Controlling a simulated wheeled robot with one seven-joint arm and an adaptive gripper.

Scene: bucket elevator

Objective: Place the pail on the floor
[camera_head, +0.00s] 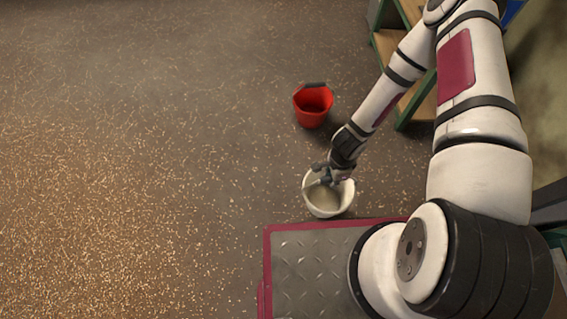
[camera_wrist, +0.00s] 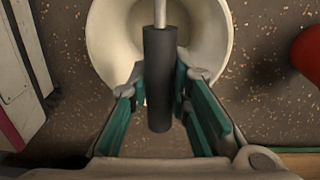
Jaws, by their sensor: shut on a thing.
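A white pail (camera_head: 325,203) is below my gripper in the head view, just beyond the front edge of my base. My gripper (camera_head: 330,175) is at the pail's upper side. In the wrist view, my gripper (camera_wrist: 160,95) is shut on the pail's dark cylindrical handle grip (camera_wrist: 160,60). The pail's pale rim and hollow inside (camera_wrist: 105,45) show beneath the handle, and it looks empty. I cannot tell whether the pail's bottom touches the floor (camera_head: 180,160).
A red bucket (camera_head: 312,106) stands on the floor beyond the white pail; its edge shows at the right of the wrist view (camera_wrist: 308,55). A green-framed shelf with wooden boards (camera_head: 386,48) stands at the upper right. The speckled floor to the left is clear.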

